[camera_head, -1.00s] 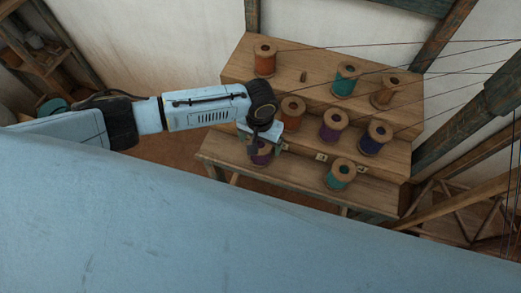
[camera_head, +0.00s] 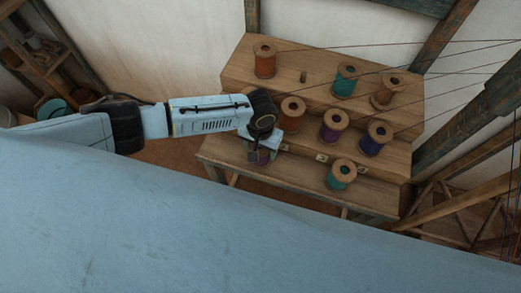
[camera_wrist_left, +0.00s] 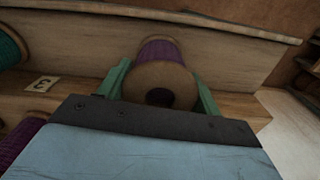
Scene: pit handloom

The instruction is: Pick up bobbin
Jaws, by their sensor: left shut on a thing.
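A bobbin (camera_head: 262,158) with purple thread stands at the left end of the lowest step of the wooden rack, mostly hidden by my left gripper (camera_head: 263,150) in the head view. In the left wrist view the bobbin (camera_wrist_left: 162,84) shows its round wooden end with a dark hole and purple thread behind it. The green fingers of my left gripper (camera_wrist_left: 160,90) are on both sides of it, shut on it. I cannot tell whether the bobbin touches the step. My right gripper is not in view.
The stepped wooden rack (camera_head: 290,90) holds several other bobbins, including an orange one (camera_head: 292,110) just behind and a teal one (camera_head: 341,174) on the same low step. Threads run from the upper bobbins to the right. My blue body fills the lower left.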

